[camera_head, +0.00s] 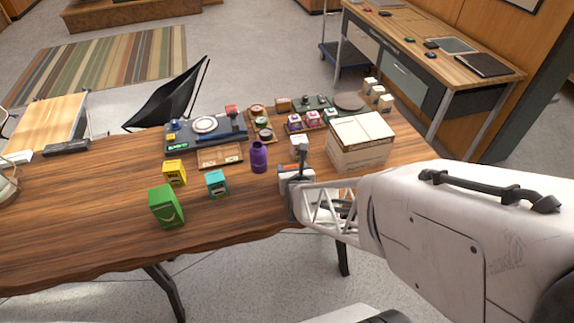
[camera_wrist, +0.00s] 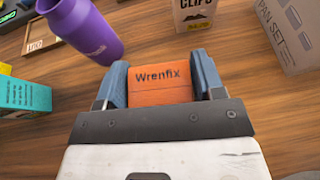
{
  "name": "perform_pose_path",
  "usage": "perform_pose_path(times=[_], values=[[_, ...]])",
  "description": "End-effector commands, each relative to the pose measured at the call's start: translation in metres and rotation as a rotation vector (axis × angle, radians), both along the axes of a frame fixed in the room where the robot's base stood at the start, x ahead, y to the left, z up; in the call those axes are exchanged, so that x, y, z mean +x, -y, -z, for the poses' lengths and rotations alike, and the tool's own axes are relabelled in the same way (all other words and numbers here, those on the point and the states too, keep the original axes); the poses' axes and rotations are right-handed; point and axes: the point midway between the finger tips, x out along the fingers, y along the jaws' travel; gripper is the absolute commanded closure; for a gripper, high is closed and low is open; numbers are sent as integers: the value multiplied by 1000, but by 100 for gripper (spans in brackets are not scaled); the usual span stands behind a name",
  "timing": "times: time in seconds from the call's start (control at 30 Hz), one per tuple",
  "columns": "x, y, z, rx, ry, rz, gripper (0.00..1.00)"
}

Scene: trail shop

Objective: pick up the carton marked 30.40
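I cannot read a 30.40 mark on any carton in either view. An orange carton lettered "Wrenfix" (camera_wrist: 160,84) sits between the two blue-grey fingers of my gripper (camera_wrist: 162,82) in the wrist view. Both fingers appear to touch its sides, with no visible gap. In the head view my gripper (camera_head: 297,168) is over the table's right front part, and my arm hides much of it. I cannot tell whether the orange carton is lifted. Other cartons on the table are green (camera_head: 166,207), yellow (camera_head: 174,173), teal (camera_head: 217,184) and a small white one (camera_head: 299,146).
A purple bottle (camera_head: 259,157) stands left of my gripper. A large cardboard box (camera_head: 359,142) stands close behind and right. Trays with small goods (camera_head: 220,156) line the back of the wooden table (camera_head: 90,215). The table's left front is clear.

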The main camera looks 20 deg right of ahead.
Motion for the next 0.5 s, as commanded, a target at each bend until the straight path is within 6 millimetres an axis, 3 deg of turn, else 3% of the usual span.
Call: perform_pose_path(times=[0.03,0.2,0.5], values=[[0,0,0,0,0,0,46],[0,0,0,0,0,0,72],[0,0,-1,0,0,0,72]])
